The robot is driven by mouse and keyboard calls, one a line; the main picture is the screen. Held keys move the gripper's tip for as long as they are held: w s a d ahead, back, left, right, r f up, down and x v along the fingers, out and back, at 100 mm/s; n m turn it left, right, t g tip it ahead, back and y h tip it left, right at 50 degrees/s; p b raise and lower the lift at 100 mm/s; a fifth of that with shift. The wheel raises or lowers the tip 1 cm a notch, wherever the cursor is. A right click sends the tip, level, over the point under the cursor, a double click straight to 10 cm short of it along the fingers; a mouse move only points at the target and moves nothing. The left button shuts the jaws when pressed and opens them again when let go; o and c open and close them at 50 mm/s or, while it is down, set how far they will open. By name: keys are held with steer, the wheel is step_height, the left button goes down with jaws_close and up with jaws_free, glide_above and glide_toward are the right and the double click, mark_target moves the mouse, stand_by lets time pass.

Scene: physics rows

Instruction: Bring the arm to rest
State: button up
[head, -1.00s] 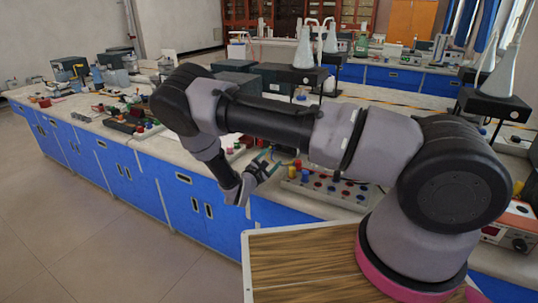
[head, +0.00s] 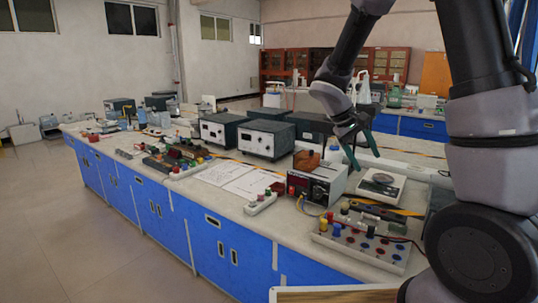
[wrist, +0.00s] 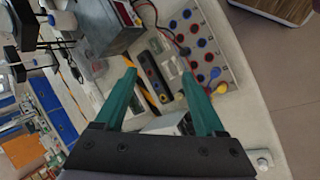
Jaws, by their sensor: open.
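My gripper (head: 360,149) is raised above the lab bench in the head view, at the right, over the area of a small scale. Its two green fingers are apart with nothing between them. In the wrist view my gripper (wrist: 163,97) shows two spread green fingers, with bench equipment beyond them. My arm rises at the right of the head view and folds down to the gripper, which touches nothing that I can see.
The bench (head: 190,201) holds a power supply (head: 318,181), a scale (head: 381,186), a board with coloured terminals (head: 365,245) and several grey instrument boxes (head: 265,138). Papers (head: 238,178) lie in the middle. Open floor (head: 75,245) is at the left.

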steer(key=s+a+r+m+t+y, duration=0.2)
steer(key=s+r+m+t+y, duration=0.4)
steer(key=s+r, duration=1.1)
steer(key=shift+a+r+m+t+y, duration=0.35)
steer(key=shift+r+y, duration=0.35)
steer(key=shift+y, duration=0.5)
steer(key=shift+d, duration=0.1)
